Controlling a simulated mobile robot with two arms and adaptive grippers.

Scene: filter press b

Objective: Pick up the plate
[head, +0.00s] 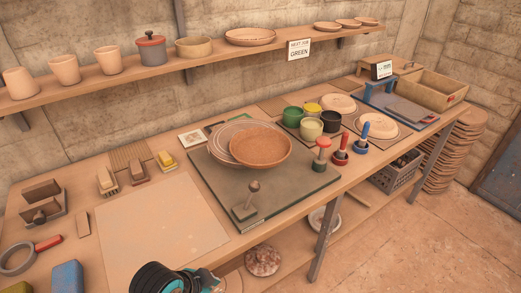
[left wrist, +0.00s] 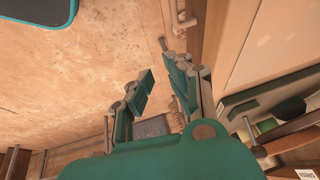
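A round brown plate-like dish (head: 261,147) with a raised rim rests tilted on a grey ringed disc (head: 222,139). Both are on a dark green board (head: 290,182) in the middle of the workbench. Flat round pale plates lie farther right, one at the back (head: 338,104) and one nearer (head: 379,125). My left gripper (left wrist: 160,75) shows in the left wrist view with its two teal fingers apart and nothing between them. A black and teal part of my arm shows at the bottom of the head view, away from the dish. My right gripper is not in view.
Colour pots (head: 311,129) and stampers (head: 341,149) stand right of the board. A pale sheet (head: 150,230) lies bare at front left. A wall shelf (head: 140,80) holds cups and dishes. A lower shelf (head: 290,262) holds more plates.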

